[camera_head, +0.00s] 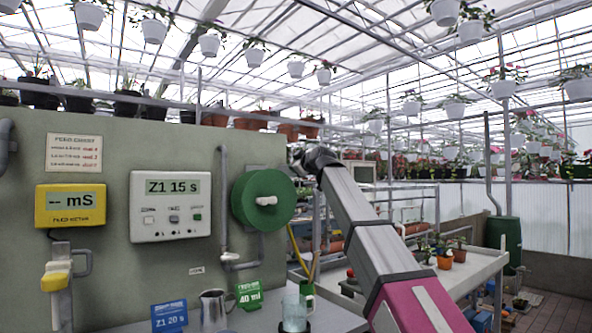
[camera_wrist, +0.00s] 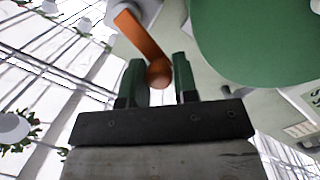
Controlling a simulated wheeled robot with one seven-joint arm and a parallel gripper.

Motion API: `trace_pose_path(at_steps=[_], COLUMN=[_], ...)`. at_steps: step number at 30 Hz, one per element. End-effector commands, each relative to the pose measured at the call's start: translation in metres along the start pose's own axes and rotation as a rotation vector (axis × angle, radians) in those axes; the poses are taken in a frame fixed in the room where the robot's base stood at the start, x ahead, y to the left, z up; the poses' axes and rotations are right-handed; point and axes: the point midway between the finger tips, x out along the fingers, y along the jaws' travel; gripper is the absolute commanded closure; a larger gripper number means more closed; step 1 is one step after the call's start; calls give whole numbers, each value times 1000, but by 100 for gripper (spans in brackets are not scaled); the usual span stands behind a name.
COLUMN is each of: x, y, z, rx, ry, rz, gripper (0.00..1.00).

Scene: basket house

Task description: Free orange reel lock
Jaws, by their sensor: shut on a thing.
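The green reel (camera_head: 250,205) is mounted on the grey-green panel, with a pale knob at its middle. It fills the upper right of the wrist view (camera_wrist: 265,40). The orange reel lock (camera_wrist: 142,36) is a bent lever with a rounded end, beside the reel's rim. My gripper (camera_wrist: 159,76) has its two dark green fingers either side of that rounded end and is shut on it. In the head view my gripper (camera_head: 312,158) is at the reel's upper right; its fingertips and the orange lock are hidden or too small to make out there.
The panel (camera_head: 110,150) carries a yellow mS meter (camera_head: 70,205) and a white Z1 15 s timer (camera_head: 170,206). A metal jug (camera_head: 214,310), a clear beaker (camera_head: 294,312) and a green 40 ml card (camera_head: 249,295) stand below. A bench with pots is at right.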

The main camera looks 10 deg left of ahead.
Motion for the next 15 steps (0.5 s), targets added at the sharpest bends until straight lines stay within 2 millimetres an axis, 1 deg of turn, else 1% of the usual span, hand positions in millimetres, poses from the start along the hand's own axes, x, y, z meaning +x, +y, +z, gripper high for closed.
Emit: trace_pose_path(at_steps=[1,15], x=[1,2], y=[4,27], z=[-2,-6], rx=[44,487], ry=[-3,-33], rz=[-3,-61], gripper=[96,96])
